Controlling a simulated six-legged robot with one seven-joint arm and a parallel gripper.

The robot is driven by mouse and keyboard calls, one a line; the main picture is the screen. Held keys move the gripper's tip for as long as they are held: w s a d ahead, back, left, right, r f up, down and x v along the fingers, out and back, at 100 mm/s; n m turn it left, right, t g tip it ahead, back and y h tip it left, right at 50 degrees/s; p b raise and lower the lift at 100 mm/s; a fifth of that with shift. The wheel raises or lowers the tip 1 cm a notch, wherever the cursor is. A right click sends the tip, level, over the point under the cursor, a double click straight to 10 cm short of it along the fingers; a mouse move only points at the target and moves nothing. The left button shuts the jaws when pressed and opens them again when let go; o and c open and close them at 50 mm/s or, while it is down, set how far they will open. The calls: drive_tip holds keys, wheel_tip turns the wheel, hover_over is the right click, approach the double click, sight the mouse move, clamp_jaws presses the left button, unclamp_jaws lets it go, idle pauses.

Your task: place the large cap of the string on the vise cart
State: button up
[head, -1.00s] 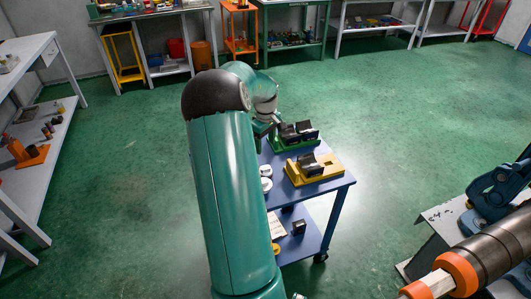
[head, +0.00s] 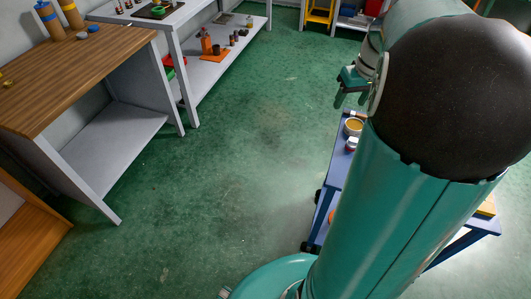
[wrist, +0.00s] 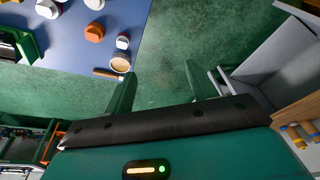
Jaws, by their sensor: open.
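The vise cart is blue; its top (wrist: 70,55) fills the upper left of the wrist view, and its left edge (head: 338,175) shows beside my arm in the head view. On it in the wrist view stand an orange cap-like piece (wrist: 94,32), white round pieces (wrist: 48,8) and a tan-topped round container (wrist: 120,64). I cannot tell whether any of these is the large cap. The pipe string is not in view now. My gripper (wrist: 158,85) is open and empty, beyond the cart's edge over the floor. It also shows in the head view (head: 352,85).
A wooden-topped bench (head: 80,60) and a grey shelf table (head: 215,65) stand at the left. A brown-handled tool (wrist: 105,74) lies at the cart's edge. Green floor (head: 230,170) is clear between benches and cart. My arm hides most of the cart in the head view.

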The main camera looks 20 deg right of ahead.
drive_tip(key=s+a+r+n+t, duration=0.1)
drive_tip(key=a+r, duration=0.1)
drive_tip(key=a, duration=0.7)
drive_tip(key=s+a+r+t, duration=0.1)
drive_tip(key=s+a+r, duration=0.15)
drive_tip(key=a, duration=0.75)
drive_tip(key=s+a+n+t, duration=0.1)
drive_tip(key=s+a, duration=0.6)
drive_tip(key=a, duration=0.4)
drive_tip(key=shift+a, duration=0.15)
drive_tip(key=shift+f, duration=0.1)
